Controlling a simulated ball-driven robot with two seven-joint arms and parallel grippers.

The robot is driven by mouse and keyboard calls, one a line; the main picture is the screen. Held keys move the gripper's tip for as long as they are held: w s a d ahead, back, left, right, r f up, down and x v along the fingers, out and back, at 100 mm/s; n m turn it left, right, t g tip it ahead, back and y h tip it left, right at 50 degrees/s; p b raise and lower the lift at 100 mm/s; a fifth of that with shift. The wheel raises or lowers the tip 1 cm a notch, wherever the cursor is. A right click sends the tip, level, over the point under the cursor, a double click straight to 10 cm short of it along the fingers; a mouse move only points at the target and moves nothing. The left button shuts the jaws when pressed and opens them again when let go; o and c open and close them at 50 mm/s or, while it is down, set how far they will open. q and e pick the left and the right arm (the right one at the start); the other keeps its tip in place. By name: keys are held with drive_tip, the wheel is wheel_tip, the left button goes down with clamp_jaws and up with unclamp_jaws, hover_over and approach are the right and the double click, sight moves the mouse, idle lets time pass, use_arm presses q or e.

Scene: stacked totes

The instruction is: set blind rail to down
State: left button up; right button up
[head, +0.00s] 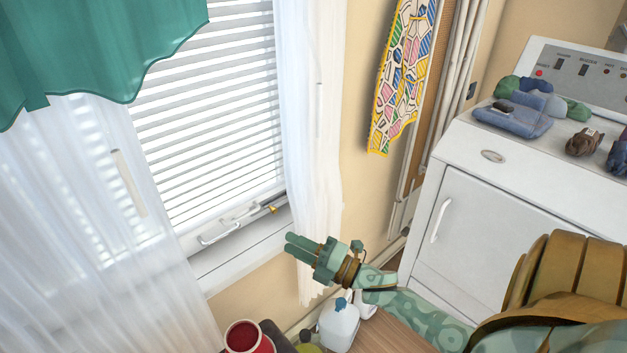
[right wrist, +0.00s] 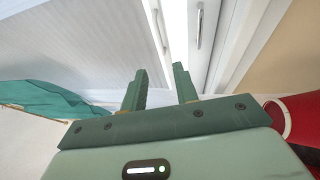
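The window blind (head: 220,120) is white and slatted, and its slats reach down close to the sill. Its bottom rail (head: 228,212) seems to lie along the lower edge of the slats; it is hard to tell from the window frame. A white handle (head: 221,233) and a small brass-coloured piece (head: 271,209) sit just below. My right gripper (head: 290,244) is in front of the sill, below and right of the blind, touching nothing I can see. In the right wrist view its two green fingers (right wrist: 160,78) are apart with nothing between them. My left gripper is not in view.
Sheer white curtains (head: 316,120) hang on both sides of the blind, under a green valance (head: 100,45). A red container (head: 247,338) and a white jug (head: 339,323) stand below. A white dryer (head: 480,220) with folded clothes is at right.

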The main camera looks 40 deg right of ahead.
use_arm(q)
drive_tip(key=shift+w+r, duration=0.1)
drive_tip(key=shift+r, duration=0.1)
use_arm(e)
drive_tip(key=v, duration=0.4)
idle(0.3)
